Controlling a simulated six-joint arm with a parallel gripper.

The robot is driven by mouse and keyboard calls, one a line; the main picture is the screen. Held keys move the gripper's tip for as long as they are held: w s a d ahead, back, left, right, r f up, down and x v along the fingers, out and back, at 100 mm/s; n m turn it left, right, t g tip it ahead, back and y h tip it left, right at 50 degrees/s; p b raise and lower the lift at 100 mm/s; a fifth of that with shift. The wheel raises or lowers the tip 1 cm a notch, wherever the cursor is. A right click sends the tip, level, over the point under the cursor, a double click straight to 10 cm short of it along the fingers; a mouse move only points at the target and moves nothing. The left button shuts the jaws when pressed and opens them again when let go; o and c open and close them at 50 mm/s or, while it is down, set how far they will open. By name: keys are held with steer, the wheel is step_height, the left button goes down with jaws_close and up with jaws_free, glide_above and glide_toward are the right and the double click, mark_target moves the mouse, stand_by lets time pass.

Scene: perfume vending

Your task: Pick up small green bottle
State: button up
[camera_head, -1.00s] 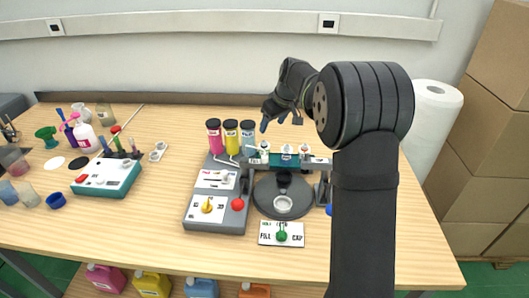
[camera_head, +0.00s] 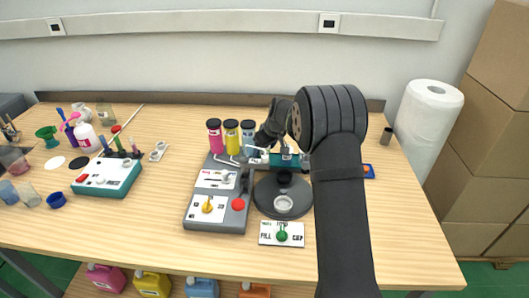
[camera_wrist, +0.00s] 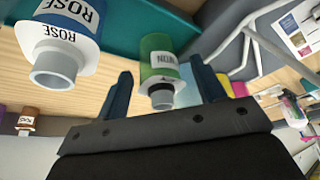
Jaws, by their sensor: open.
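The small green bottle (camera_wrist: 157,52) shows in the wrist view with a white label and a pale neck with a dark opening. My gripper (camera_wrist: 156,75) is open, one finger to each side of the bottle's neck end. I cannot tell how close the fingers are to it. In the head view my gripper (camera_head: 264,138) is over the back of the dispensing station, at its small bottles. The green bottle cannot be made out clearly there, with my gripper close by.
A blue bottle labelled ROSE (camera_wrist: 68,38) stands beside the green one in the wrist view. Pink (camera_head: 214,135) and yellow (camera_head: 231,136) containers stand left of my gripper. A grey control panel (camera_head: 218,218) is in front. The table's right side is mostly clear.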

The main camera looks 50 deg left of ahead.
steer(key=shift+a+f, duration=0.1)
steer(key=shift+f, duration=0.15)
steer(key=c, duration=1.1)
steer(key=shift+o, duration=0.2)
